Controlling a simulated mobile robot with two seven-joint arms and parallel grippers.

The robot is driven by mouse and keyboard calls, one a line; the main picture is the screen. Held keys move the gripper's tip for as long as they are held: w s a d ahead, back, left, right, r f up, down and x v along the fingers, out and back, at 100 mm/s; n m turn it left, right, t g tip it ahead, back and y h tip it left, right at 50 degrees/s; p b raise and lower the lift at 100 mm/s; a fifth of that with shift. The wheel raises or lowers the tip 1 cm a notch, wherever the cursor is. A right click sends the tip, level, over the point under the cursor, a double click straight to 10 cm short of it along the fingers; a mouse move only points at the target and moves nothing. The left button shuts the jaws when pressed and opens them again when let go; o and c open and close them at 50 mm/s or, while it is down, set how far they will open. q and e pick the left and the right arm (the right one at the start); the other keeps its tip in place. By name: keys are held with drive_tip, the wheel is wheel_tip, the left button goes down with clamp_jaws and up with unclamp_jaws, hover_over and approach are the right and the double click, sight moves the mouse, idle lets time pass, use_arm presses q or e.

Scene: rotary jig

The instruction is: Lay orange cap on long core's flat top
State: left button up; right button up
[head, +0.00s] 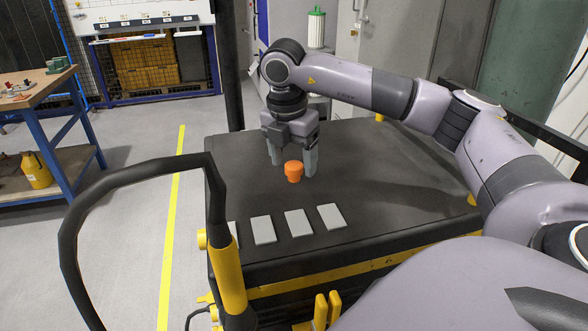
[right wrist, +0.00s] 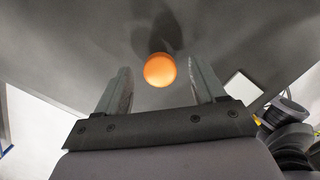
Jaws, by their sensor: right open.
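The orange cap (head: 293,171) stands on the dark table top, with a wider round top and a narrower lower part. My right gripper (head: 292,168) points down over it, open, with one finger on either side of the cap in the head view. In the right wrist view the cap (right wrist: 160,70) shows as a round orange disc between the open fingertips (right wrist: 158,72), with space on both sides. Whether the fingers are level with it I cannot tell. I cannot make out a long core. My left gripper is not in view.
Several pale flat plates (head: 298,222) lie in a row along the table's (head: 390,200) near edge. The table's right part is bare. A black handle frame (head: 70,225) rises at the near left. A white cylinder with a green top (head: 316,28) stands behind.

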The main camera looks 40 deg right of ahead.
drive_tip(key=shift+f, duration=0.3)
drive_tip(key=c, duration=1.2)
drive_tip(key=shift+r, duration=0.15)
